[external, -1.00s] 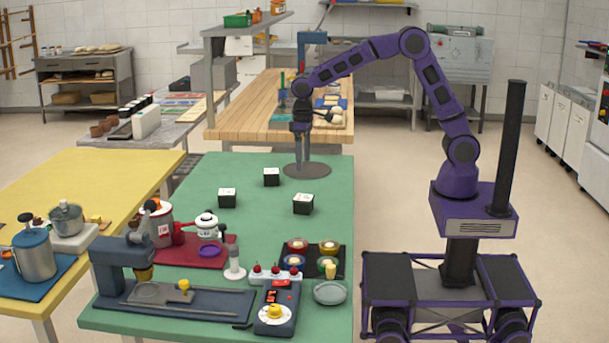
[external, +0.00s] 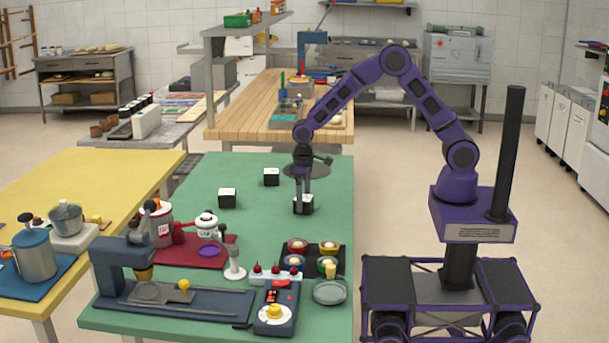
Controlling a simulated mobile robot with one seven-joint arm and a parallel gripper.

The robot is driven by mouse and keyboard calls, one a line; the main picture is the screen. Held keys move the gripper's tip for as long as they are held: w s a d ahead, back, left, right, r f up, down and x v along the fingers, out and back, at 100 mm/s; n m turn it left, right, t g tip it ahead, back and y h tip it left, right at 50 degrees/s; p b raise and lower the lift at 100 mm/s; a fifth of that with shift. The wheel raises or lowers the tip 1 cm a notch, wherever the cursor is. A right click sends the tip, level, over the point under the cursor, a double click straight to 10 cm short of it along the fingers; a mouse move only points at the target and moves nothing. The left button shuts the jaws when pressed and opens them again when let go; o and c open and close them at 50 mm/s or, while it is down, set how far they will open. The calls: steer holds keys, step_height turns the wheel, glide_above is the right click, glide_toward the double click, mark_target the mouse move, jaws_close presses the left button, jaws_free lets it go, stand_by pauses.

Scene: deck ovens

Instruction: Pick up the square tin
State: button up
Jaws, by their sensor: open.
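Three small black box-shaped tins with white tops stand on the green table. The front right tin (external: 311,204) is at my gripper (external: 303,205). The left tin (external: 227,199) and the back tin (external: 271,177) stand apart from it. I cannot tell from the picture which one is the square tin. My gripper points straight down and is open, its fingers at the front right tin and partly hiding it. Whether the fingers touch it is too small to tell.
A dark round plate (external: 290,170) lies at the back of the green table (external: 190,215). A black tray of small round pots (external: 338,262), a red mat (external: 180,253) and a coffee-machine-like device (external: 120,268) are nearer the front.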

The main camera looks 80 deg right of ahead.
steer(key=c, duration=1.5)
steer(key=shift+c, duration=0.2)
steer(key=shift+r, duration=0.1)
